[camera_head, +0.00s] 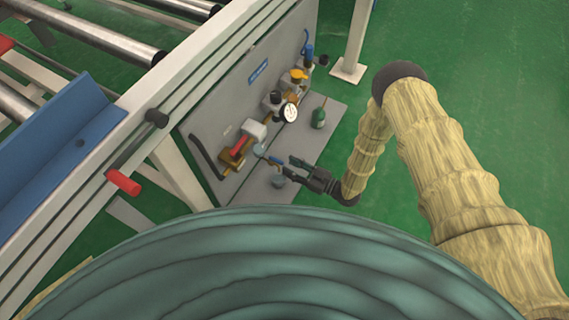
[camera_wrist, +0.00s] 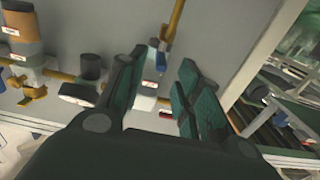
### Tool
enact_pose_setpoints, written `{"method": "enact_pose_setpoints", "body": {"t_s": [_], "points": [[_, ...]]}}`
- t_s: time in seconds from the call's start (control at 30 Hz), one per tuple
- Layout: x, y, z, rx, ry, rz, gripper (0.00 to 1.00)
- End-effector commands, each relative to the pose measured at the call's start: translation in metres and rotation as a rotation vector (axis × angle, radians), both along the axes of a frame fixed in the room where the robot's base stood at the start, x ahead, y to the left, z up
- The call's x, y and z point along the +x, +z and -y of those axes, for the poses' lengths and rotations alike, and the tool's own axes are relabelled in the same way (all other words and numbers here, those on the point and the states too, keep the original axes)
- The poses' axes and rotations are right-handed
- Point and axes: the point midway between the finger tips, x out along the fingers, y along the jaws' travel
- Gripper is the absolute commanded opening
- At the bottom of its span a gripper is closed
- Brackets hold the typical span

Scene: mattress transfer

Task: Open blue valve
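A small blue part (camera_head: 275,160), possibly the blue valve's handle, shows just left of my gripper's fingertips in the head view. Another blue handle (camera_head: 308,50) stands at the far end of the grey panel (camera_head: 215,100). My gripper (camera_head: 287,167) points left at the near part of the panel, with its fingers apart. In the wrist view, my gripper (camera_wrist: 162,60) is open, and a fitting with a blue part (camera_wrist: 161,62) shows between and beyond the fingers. I cannot tell whether they touch it. Part of the fitting is hidden by the fingers.
A gauge (camera_head: 290,112), a yellow-topped valve (camera_head: 298,76) and a red-handled valve (camera_head: 238,146) are on the panel. A green bottle-like part (camera_head: 319,117) stands on the base plate. A roller conveyor frame (camera_head: 200,60) is at left. Green floor is free at right.

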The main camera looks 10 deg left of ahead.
Motion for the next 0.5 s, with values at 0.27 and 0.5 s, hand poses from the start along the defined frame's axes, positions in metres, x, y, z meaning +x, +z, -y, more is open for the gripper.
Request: {"method": "enact_pose_setpoints", "body": {"t_s": [0.27,0.5], "points": [[-0.017,0.0,0.048,-0.001,0.0,-0.001,0.34],[-0.025,0.0,0.071,0.0,0.001,0.0,0.34]]}}
